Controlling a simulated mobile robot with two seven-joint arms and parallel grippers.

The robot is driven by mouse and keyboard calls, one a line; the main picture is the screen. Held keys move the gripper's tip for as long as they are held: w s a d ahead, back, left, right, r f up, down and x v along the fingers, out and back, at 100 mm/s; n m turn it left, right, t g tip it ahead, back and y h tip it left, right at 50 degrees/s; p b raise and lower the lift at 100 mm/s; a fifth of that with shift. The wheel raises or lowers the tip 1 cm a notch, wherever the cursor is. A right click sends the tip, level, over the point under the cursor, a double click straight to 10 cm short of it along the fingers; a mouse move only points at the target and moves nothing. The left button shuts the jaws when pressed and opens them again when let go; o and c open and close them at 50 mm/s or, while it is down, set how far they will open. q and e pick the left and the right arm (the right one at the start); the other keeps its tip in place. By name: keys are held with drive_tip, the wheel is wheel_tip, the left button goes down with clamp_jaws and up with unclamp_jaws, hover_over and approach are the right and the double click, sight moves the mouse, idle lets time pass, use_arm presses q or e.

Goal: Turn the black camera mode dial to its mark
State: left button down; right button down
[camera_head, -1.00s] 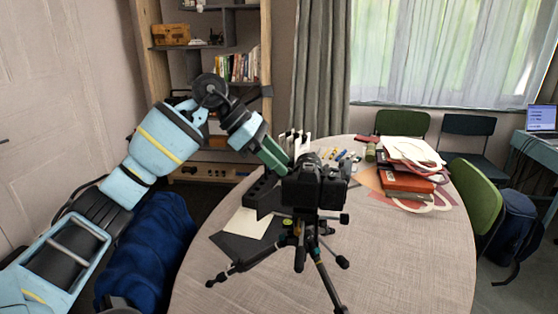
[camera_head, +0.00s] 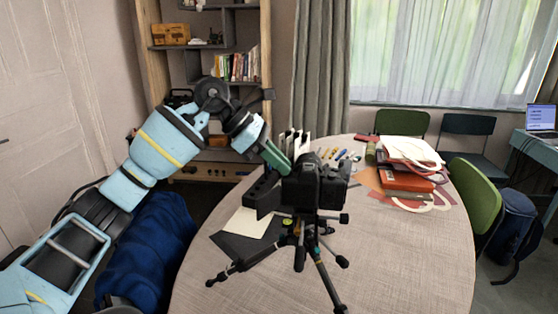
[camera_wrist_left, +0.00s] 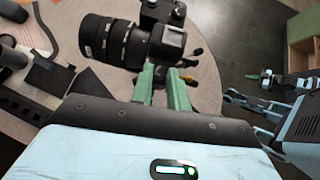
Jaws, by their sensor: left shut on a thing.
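The black camera (camera_head: 316,186) stands on a black tripod (camera_head: 300,238) at the near middle of the round table. In the left wrist view the camera body (camera_wrist_left: 168,44) shows with its long lens (camera_wrist_left: 112,40) pointing left. My left gripper (camera_head: 286,168) reaches in from the left to the top of the camera. Its green fingers (camera_wrist_left: 161,74) are shut on the mode dial at the camera's top. The dial and its mark are hidden by the fingers, so its angle cannot be read. My right gripper (camera_wrist_left: 266,76) shows small at the right of the left wrist view; its opening is unclear.
The table (camera_head: 410,255) is bare at the front right. A black box (camera_head: 262,194) and a paper sheet on a dark folder (camera_head: 250,246) lie left of the tripod. Red books (camera_head: 406,180) are stacked at the right. Green chairs (camera_head: 474,196) stand beyond the edge.

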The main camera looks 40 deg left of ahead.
use_arm(q)
drive_tip(key=shift+s+d+r+n+t+y+p, duration=0.15)
drive_tip(key=shift+n+t+y+p, duration=0.55)
drive_tip(key=shift+n, duration=0.55)
drive_tip(key=shift+s+d+f+n+t+y+p, duration=0.15)
drive_tip(key=shift+n+t+y+p, duration=0.35)
drive_tip(key=shift+n+y, duration=0.55)
drive_tip(key=shift+s+d+r+n+t+y+p, duration=0.15)
drive_tip(key=shift+n+t+y+p, duration=0.45)
drive_tip(key=shift+n, duration=0.8)
use_arm(e)
drive_tip(key=shift+t, duration=0.4)
drive_tip(key=shift+w+d+r, duration=0.1)
drive_tip(key=shift+w+r, duration=0.35)
drive_tip(key=shift+r, duration=0.3)
drive_tip(key=shift+w+d+r, duration=0.1)
drive_tip(key=shift+w+r, duration=0.35)
drive_tip(key=shift+r, duration=0.35)
drive_tip(key=shift+w+d+r, duration=0.1)
drive_tip(key=shift+w+r, duration=0.35)
drive_tip(key=shift+r, duration=0.3)
use_arm(q)
drive_tip(key=c, duration=1.4)
unclamp_jaws()
drive_tip(key=shift+o, duration=0.3)
use_arm(e)
drive_tip(key=shift+a, duration=0.2)
drive_tip(key=shift+r, duration=0.1)
